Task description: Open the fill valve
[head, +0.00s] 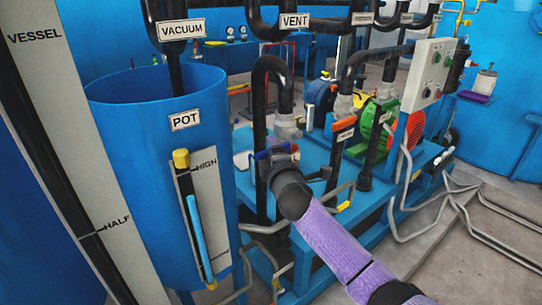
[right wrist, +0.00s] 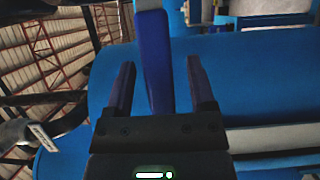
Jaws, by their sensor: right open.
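A flat blue valve lever (right wrist: 154,62) stands between the two fingers of my right gripper (right wrist: 160,75) in the right wrist view. The fingers are apart, with a gap on both sides of the lever. In the head view my right gripper (head: 276,160) is at the pipework just right of the blue pot, and it hides most of the valve there. A bit of blue (head: 261,155) shows beside it. I cannot read a label on this valve. My left gripper is not in view.
The blue pot (head: 135,125) with its level gauge (head: 192,215) stands close on the left. Black pipes (head: 262,90) rise behind my gripper. An orange-handled valve (head: 345,123), a green pump (head: 374,125) and a control box (head: 428,75) are to the right. Grey conduits run along the floor.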

